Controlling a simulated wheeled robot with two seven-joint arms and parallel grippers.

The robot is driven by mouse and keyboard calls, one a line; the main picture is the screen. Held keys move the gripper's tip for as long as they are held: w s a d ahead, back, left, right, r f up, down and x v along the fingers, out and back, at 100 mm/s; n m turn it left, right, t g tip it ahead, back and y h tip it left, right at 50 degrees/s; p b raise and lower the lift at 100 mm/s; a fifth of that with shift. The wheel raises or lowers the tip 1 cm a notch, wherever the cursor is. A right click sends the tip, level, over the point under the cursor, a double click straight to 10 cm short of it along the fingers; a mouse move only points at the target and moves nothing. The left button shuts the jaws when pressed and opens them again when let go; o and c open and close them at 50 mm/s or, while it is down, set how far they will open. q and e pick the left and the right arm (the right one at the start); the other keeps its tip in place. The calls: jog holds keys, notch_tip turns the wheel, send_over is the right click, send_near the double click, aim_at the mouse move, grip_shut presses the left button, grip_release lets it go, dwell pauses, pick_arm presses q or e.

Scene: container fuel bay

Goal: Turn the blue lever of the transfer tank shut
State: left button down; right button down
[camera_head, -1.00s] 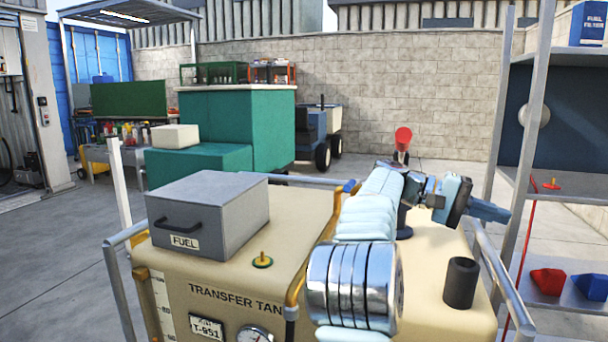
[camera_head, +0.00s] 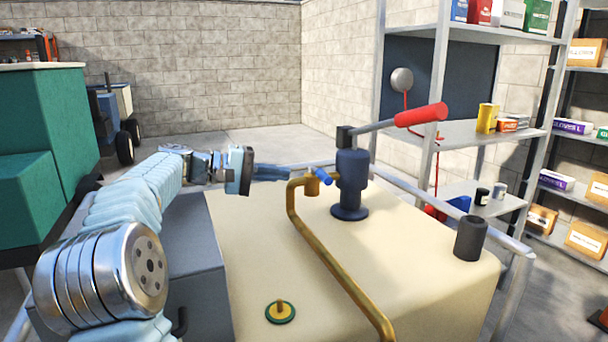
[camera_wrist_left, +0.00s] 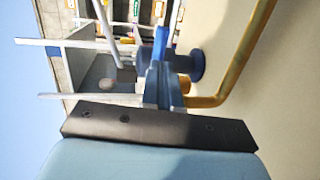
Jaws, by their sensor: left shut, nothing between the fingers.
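The transfer tank (camera_head: 255,245) is cream, with a brass pipe (camera_head: 340,275) bending over its top. The short blue lever (camera_head: 322,176) sits on the brass valve at the pipe's upper end, beside the dark blue pump (camera_head: 351,185). My left gripper (camera_head: 286,173) is shut and empty, pointing right, with its tips left of the lever in the head view; I cannot tell the gap in depth. In the left wrist view, its blue fingers (camera_wrist_left: 163,85) appear in front of the pump and pipe, partly hiding the valve. My right gripper is out of view.
The pump's long handle with a red grip (camera_head: 421,115) rises to the right. A black cylinder (camera_head: 471,238) and a green-and-yellow cap (camera_head: 280,311) stand on the tank. Grey rails (camera_head: 450,220) edge it. A grey box (camera_head: 195,270) is under my arm. Shelves stand at the right.

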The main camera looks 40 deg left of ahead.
aim_at(322, 176)
pick_arm(q)
jog(key=p+x, duration=0.1)
jog(key=x, duration=0.6)
jog(key=shift+w+d+f+b, duration=0.1)
jog(key=shift+d+f+b, duration=0.05)
jog(key=shift+b, duration=0.25)
jog(key=w+d+n+t+y+b, duration=0.1)
jog(key=b, duration=0.1)
jog(key=shift+d+n+y+b, duration=0.1)
jog(key=shift+n+y+b, duration=0.2)
jog(key=shift+y, duration=0.1)
jog(key=shift+d, duration=0.1)
